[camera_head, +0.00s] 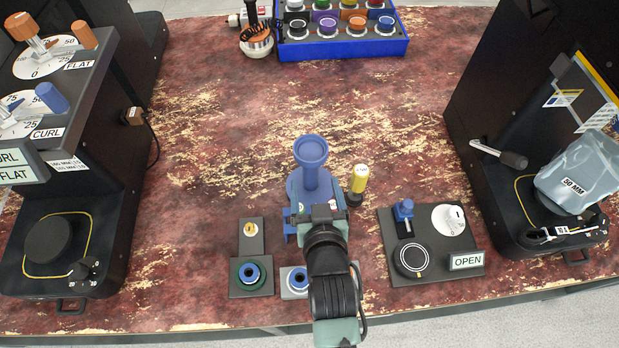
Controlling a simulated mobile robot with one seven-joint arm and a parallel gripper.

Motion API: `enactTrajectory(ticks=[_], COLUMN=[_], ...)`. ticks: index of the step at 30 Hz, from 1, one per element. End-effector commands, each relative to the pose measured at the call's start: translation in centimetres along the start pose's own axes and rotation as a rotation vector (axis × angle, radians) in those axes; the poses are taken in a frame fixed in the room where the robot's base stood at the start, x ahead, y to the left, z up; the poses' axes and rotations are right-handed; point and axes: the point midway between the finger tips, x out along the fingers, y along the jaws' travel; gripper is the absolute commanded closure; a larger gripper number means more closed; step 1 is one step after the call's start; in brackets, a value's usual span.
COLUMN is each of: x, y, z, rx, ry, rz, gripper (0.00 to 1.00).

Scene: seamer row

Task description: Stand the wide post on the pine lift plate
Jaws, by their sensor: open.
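My gripper (319,212) is open and points down near the front middle of the table; my wrist hides most of its fingers. I cannot tell for certain which piece is the wide post. A blue ring-topped piece (260,272) sits in a dark green round seat on a dark block, left of my gripper. A similar blue ring-topped piece (290,278) sits on a light grey block (288,293), partly behind my arm. I cannot pick out the pine lift plate with certainty; the dark green seat (237,268) is the only green round one visible.
A tall blue stand (311,152) with a cupped top rises just beyond my gripper. A yellow-topped piece (359,178) stands right of it. A dark panel (437,262) marked OPEN lies right. Black machines flank both sides. The table's middle is clear before the blue rack (345,47).

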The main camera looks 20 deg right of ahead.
Motion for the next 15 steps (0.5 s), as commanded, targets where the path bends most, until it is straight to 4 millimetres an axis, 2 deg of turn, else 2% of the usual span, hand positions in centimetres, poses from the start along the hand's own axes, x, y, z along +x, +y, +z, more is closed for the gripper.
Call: enactTrajectory(ticks=[1,6,15], x=[1.1,3.8,5.8], y=[0.0,0.0,0.0], z=[-0.1,0.0,0.0], rx=[0.001,0.0,0.0], ry=[0.001,0.0,-0.002], rz=[0.0,0.0,0.0], gripper=[0.16,0.16,0.16])
